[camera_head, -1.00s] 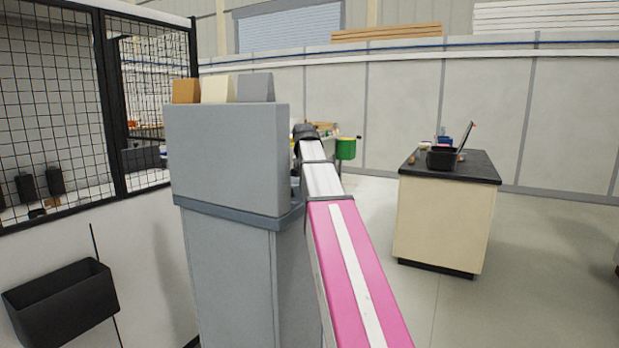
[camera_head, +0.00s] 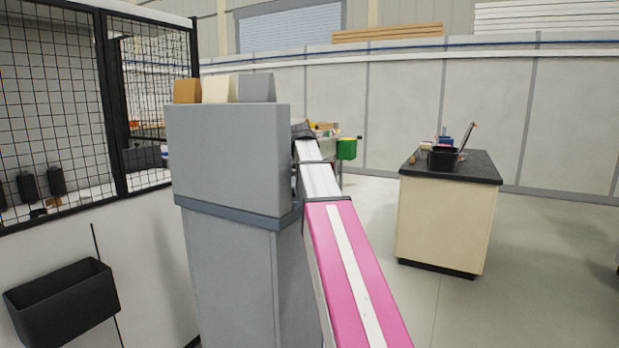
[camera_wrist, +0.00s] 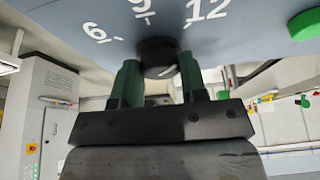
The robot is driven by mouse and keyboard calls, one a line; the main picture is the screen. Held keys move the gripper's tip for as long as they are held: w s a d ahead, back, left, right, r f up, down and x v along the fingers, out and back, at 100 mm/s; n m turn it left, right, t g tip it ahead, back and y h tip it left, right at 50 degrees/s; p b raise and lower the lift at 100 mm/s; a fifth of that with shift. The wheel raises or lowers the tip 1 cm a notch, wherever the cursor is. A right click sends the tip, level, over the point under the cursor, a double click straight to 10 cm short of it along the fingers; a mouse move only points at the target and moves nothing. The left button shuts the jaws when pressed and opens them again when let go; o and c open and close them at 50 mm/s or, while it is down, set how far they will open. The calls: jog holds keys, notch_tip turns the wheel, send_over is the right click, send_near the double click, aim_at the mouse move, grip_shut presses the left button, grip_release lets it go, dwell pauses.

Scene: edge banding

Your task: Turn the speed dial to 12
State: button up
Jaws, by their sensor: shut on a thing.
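The speed dial (camera_wrist: 156,50) is a round black knob on a blue-grey panel in the wrist view. The numbers 6, 9 and 12 are printed in white around its upper side, with 12 up and to its right. A short pale mark shows on the knob's lower right, but I cannot tell the exact setting. My gripper (camera_wrist: 158,63) is shut on the knob, with one dark green finger on each side. In the head view my gripper and the dial are hidden behind the grey machine housing (camera_head: 228,160).
A green button (camera_wrist: 305,24) sits on the panel right of the dial. The grey housing stands close left of my arm in the head view. A dark-topped cabinet (camera_head: 447,215) stands to the right, with open floor between. A mesh fence (camera_head: 55,110) is at the left.

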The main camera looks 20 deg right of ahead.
jog(key=o, duration=0.9)
jog(key=shift+v, duration=3.75)
jog(key=shift+d, duration=0.1)
